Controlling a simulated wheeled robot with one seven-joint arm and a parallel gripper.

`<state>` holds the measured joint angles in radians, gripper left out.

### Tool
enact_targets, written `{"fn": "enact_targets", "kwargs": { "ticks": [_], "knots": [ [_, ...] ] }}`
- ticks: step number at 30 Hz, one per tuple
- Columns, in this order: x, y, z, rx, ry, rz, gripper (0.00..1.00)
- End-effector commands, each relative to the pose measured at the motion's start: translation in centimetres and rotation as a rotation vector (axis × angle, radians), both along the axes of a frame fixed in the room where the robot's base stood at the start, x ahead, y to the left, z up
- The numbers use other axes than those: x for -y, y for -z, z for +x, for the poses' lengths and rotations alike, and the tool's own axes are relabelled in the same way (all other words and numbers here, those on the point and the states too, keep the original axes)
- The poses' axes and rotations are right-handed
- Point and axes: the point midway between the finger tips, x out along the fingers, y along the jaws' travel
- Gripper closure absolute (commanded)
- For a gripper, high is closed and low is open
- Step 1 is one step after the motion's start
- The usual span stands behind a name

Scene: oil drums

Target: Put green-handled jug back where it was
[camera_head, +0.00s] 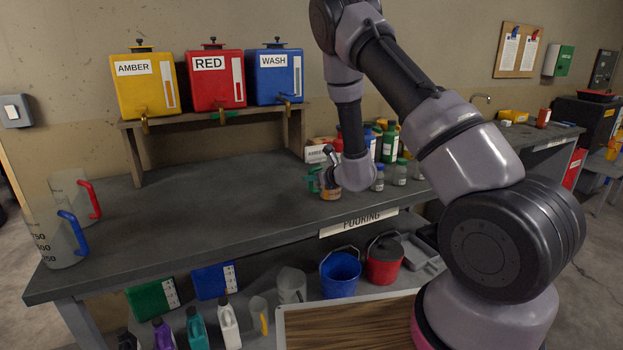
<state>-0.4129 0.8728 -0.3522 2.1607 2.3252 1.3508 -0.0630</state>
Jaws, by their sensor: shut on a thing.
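The green-handled jug (330,193) is at the bench's middle right, its green handle (313,181) facing left. It appears upright, with amber colour in its lower part. My gripper (329,169) is shut on it from above and behind; the wrist and the small size hide the exact grip. I cannot tell whether the jug's base touches the bench (220,205). A red-handled jug (72,190) and a blue-handled jug (58,238) stand at the bench's left end.
AMBER (145,87), RED (214,80) and WASH (276,78) drums stand on a raised rack. Bottles (389,142) and small jars (400,172) crowd the right of the jug. The bench's middle is clear. Buckets (341,275) and bottles sit on the lower shelf.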

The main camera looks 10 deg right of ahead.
Motion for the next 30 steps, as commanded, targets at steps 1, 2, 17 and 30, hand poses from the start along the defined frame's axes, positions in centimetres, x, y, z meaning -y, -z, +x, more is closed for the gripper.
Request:
{"fn": "enact_targets", "kwargs": {
  "ticks": [1, 2, 17, 30],
  "knots": [
    [0.0, -0.1, 0.1, 0.002, 0.000, 0.001, 1.00],
    [0.0, -0.1, 0.0, 0.002, 0.000, 0.001, 1.00],
    [0.0, 0.2, 0.0, 0.001, 0.000, 0.000, 0.50],
    [2.1, -1.9, -3.5, 0.000, 0.004, 0.001, 0.50]
  ]
}}
